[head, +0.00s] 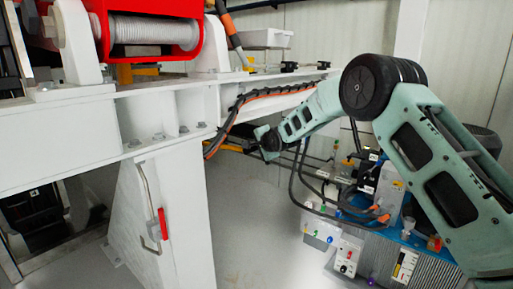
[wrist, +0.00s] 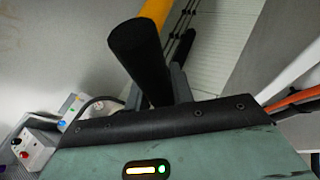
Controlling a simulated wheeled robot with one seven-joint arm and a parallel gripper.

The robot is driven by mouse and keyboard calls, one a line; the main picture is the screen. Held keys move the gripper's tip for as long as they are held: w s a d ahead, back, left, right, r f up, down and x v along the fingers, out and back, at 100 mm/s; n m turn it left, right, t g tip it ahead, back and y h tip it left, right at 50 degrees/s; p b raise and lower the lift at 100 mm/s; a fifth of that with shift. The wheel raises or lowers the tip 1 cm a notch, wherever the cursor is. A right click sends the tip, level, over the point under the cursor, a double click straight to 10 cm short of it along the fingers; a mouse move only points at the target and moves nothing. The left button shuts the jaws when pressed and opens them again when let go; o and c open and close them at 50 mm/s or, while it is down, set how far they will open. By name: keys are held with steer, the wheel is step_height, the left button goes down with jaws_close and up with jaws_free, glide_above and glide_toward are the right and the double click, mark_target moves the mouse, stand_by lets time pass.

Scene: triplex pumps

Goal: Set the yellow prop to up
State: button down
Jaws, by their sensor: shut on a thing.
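A yellow bar (wrist: 156,12), which looks like the yellow prop, shows at the top of the wrist view behind a thick black cylindrical handle (wrist: 138,54). A yellow piece also shows in the head view (head: 231,147), under the white beam and just left of my gripper. My gripper (wrist: 158,88) is shut on the black handle, with a dark finger on either side of it. The handle's join to the yellow bar is not clear. In the head view my gripper (head: 268,141) is small and dark, and its fingers cannot be made out.
A white beam (head: 170,103) with black and orange cables (head: 232,118) runs above my gripper. A white post with a red handle (head: 163,223) stands left. Control boxes (head: 347,255) and hoses are below and right. Open floor (head: 245,225) lies between.

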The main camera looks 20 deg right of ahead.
steer(key=c, duration=1.2)
jaws_free()
steer(key=shift+w+r, duration=0.15)
steer(key=shift+r, duration=0.5)
steer(key=shift+f, duration=0.15)
steer(key=shift+f, duration=0.1)
steer(key=p+v, duration=0.2)
steer(key=v, duration=1.5)
steer(key=shift+s, duration=0.3)
